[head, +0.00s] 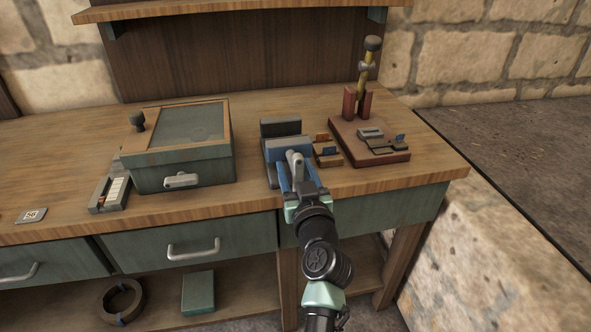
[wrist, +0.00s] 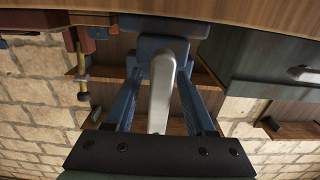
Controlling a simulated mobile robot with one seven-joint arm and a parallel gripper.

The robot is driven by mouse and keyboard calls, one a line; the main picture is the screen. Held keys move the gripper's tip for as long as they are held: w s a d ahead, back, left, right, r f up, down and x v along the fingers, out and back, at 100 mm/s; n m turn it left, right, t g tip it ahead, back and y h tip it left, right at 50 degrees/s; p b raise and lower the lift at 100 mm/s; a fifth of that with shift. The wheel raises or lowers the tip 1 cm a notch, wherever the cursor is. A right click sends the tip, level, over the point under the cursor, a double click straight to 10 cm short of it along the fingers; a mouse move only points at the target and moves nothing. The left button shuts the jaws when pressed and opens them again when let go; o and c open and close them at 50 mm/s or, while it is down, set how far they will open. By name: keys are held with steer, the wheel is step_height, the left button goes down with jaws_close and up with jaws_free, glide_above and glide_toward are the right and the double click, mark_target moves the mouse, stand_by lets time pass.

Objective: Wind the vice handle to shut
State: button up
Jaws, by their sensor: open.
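The blue and grey vice (head: 272,150) stands at the bench's front edge in the head view. Its grey handle (head: 295,158) is on the side facing me. A gap shows between the grey rear jaw block (head: 280,127) and the front jaw. My gripper (head: 295,172) is open at the front of the vice, its blue fingers around the handle. In the wrist view the grey handle (wrist: 161,92) lies lengthwise between the two spread fingers of my gripper (wrist: 160,75), with a gap visible on each side. The vice body (wrist: 151,47) is just beyond the fingertips, partly hidden.
A green box with a framed lid (head: 180,158) stands left of the vice. Small wooden blocks (head: 327,155) sit close on its right, then a red-brown base (head: 385,158) with an upright post. Drawer handles (head: 194,250) stick out below the bench edge.

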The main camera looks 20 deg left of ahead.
steer(key=shift+c, duration=0.3)
jaws_close()
steer(key=shift+f+m, duration=0.15)
steer(key=shift+m, duration=1.35)
steer(key=shift+f, duration=0.2)
